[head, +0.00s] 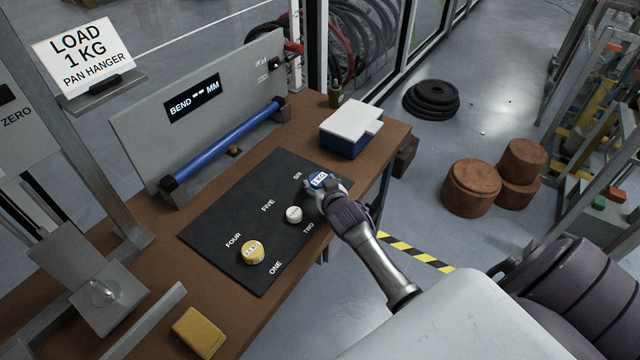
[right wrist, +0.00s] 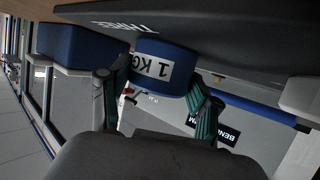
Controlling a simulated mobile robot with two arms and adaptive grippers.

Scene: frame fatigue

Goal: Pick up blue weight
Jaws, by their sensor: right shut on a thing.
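The blue weight (head: 319,179) with a "1 KG" label is at the right end of the black mat (head: 220,231), near the word SIX. My right gripper (head: 322,188) is shut on it. In the right wrist view the blue weight (right wrist: 178,82) sits between the two fingers of the gripper (right wrist: 158,98), its white label facing the camera. The mat edge and the word THREE show right beside it. I cannot tell whether the weight touches the mat. My left gripper is not in view.
A white weight (head: 294,214) and a yellow weight (head: 253,252) stand on the mat. A blue box with a white top (head: 351,125) is behind the gripper. A bend rig with a blue bar (head: 228,143) runs along the back. A yellow block (head: 199,332) lies at the front.

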